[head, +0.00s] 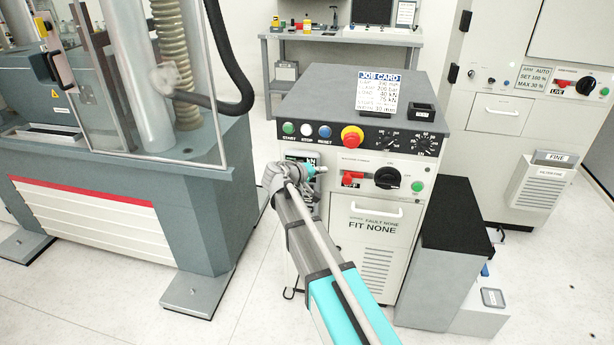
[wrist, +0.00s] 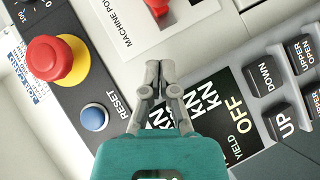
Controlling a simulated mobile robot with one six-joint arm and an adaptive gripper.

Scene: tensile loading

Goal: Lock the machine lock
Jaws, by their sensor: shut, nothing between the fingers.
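No part in view is legibly labelled as the machine lock, so I cannot tell which it is. The control console (head: 449,90) carries a red switch handle (head: 351,180), and part of it shows at the top of the wrist view (wrist: 158,7). A black rotary knob (head: 387,178) sits right of it. My gripper (head: 323,168) is at the console front, left of the red handle. In the wrist view, its fingertips (wrist: 160,70) are together and empty, over the panel between the red handle and the display (wrist: 205,115). Contact with the panel cannot be told.
A red emergency stop (head: 352,136) and a blue reset button (head: 325,131) sit above my gripper; the reset button is close in the wrist view (wrist: 94,117). The testing machine (head: 130,190) with clear guard stands left. A grey stepped block (head: 447,252) stands right. Floor between is clear.

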